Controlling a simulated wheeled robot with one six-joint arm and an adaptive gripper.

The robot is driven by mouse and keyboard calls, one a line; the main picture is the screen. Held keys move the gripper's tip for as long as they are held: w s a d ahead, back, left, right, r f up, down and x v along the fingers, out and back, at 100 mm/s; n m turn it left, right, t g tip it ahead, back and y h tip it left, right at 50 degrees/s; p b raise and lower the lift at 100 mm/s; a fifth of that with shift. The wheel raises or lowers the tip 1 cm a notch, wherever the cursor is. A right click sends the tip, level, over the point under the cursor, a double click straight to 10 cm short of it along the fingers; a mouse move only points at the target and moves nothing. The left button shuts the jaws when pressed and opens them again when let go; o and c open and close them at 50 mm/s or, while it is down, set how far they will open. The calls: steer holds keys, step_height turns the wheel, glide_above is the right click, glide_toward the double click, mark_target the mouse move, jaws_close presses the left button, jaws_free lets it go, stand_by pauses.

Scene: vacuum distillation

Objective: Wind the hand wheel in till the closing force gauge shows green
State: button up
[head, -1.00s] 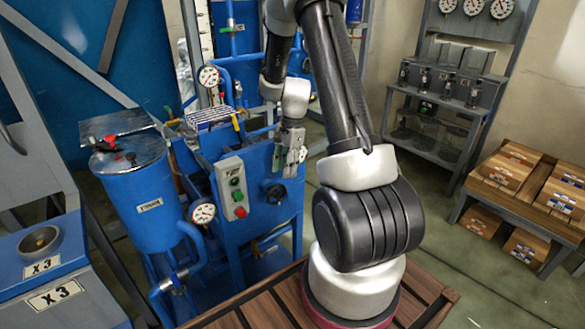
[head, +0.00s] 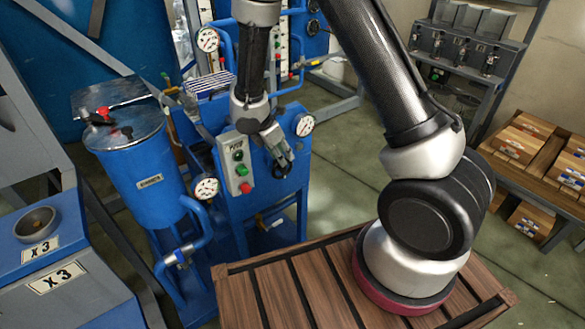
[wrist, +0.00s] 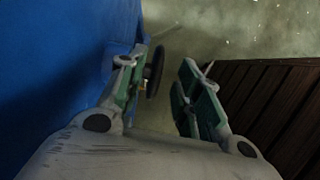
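My gripper (head: 284,158) is in front of the blue machine's front face, close to the hand wheel. The wrist view shows my gripper (wrist: 167,62) open, with a clear gap between its two green-padded fingers. The dark hand wheel (wrist: 155,72) shows nearly edge-on there, just beside the left finger and apart from the right one. In the head view my gripper mostly hides the wheel. A white dial gauge (head: 305,125) sits on the blue housing right of my gripper. It may be the closing force gauge; its reading is too small to tell.
A button panel (head: 237,165) is left of my gripper. A second gauge (head: 206,188) hangs by the blue drum (head: 147,170). A slatted wooden deck (head: 290,290) lies in front. Wooden boxes (head: 525,140) sit on a rack at right. Floor between is clear.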

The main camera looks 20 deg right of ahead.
mark_target(289, 173)
steer(key=shift+a+f, duration=0.25)
steer(key=shift+a, duration=0.2)
steer(key=shift+f+n, duration=0.2)
steer(key=shift+n, duration=0.1)
steer(key=x, duration=0.7)
steer(key=shift+f, duration=0.3)
jaws_close()
